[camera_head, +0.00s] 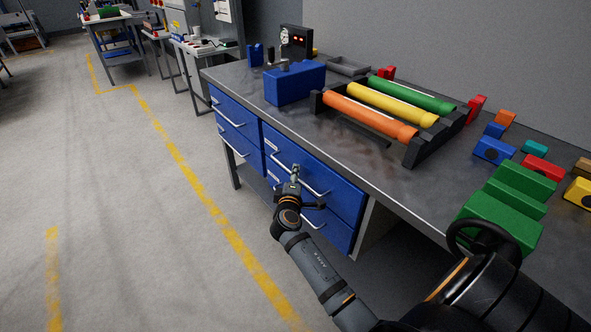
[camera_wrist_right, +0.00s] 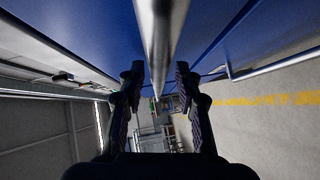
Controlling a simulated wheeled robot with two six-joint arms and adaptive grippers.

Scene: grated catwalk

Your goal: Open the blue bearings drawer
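Blue drawers sit under the workbench in two columns; their labels are too small to read, so I cannot tell which is the bearings drawer. The upper right drawer (camera_head: 335,190) looks closed. My right gripper (camera_head: 295,172) is at the middle of its bar handle (camera_head: 312,187). In the right wrist view, the metal handle (camera_wrist_right: 160,40) runs between the two spread fingers of my right gripper (camera_wrist_right: 158,92), with gaps seemingly on both sides. Blue drawer front (camera_wrist_right: 85,25) fills the top of that view. My left gripper is not in view.
The steel workbench top (camera_head: 270,118) carries a blue box (camera_head: 294,84), a rack with orange (camera_head: 368,115), yellow and green rollers, and several coloured blocks. Other drawers (camera_head: 232,125) beside it look closed. Open grey floor (camera_head: 130,220) with yellow lines lies to the left.

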